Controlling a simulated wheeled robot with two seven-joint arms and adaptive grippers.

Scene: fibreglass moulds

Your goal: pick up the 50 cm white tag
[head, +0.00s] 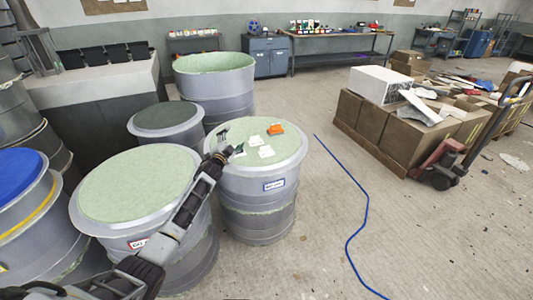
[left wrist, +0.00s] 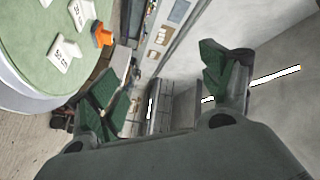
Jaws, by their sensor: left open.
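The 50 cm white tag (left wrist: 63,55) lies on the pale green mould top in the left wrist view, left of my left gripper (left wrist: 158,80). The tag is outside the fingers. My right gripper is not in view.
A 20 cm tag (left wrist: 82,15) and an orange object (left wrist: 102,35) lie near the 50 cm tag. Other drum-like moulds (head: 140,185) crowd the left. A blue hose (head: 367,205) crosses the floor. Loaded pallets (head: 385,125) stand at right; the floor between is mostly clear.

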